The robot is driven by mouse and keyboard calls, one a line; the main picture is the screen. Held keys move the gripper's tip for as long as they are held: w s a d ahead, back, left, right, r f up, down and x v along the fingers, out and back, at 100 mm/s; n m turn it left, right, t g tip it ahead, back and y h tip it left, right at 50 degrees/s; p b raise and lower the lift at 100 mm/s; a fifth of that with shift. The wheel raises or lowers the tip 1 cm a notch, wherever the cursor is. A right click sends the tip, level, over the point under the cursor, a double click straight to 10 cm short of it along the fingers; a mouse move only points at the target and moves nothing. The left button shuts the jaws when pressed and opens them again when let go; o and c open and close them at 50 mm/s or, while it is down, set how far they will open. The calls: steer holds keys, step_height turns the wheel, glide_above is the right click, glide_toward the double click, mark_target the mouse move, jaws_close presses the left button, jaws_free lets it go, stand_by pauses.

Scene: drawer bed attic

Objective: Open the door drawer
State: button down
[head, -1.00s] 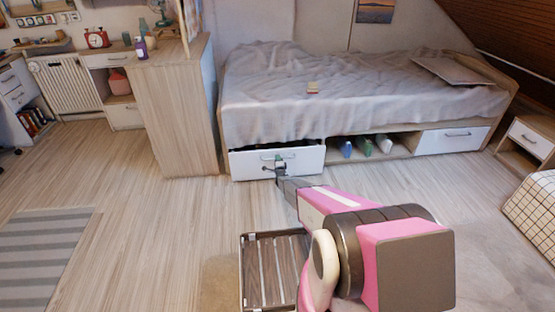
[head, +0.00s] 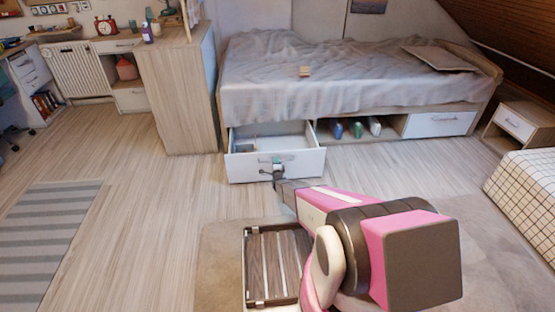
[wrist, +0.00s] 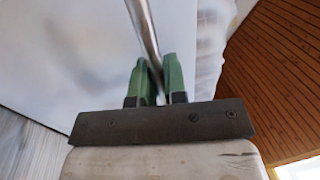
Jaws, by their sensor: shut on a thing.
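The white drawer (head: 245,166) under the left part of the bed stands pulled out, and its inside shows from above. A small grey item seems to lie at its back left. Its metal bar handle (head: 264,160) is on the drawer front. My gripper (head: 276,168) is at the handle. In the wrist view, the green fingers of my gripper (wrist: 154,82) are shut around the metal bar handle (wrist: 144,30), with the white drawer front (wrist: 70,50) behind it.
The bed (head: 270,98) stands above the drawer. An open shelf with several bottles (head: 356,130) and a shut drawer (head: 440,124) are to the right. A wooden cabinet (head: 178,95) stands left. A slatted crate (head: 250,265) lies on the floor near my arm.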

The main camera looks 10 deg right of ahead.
steer(key=shift+s, duration=1.15)
steer(key=c, duration=1.2)
jaws_free()
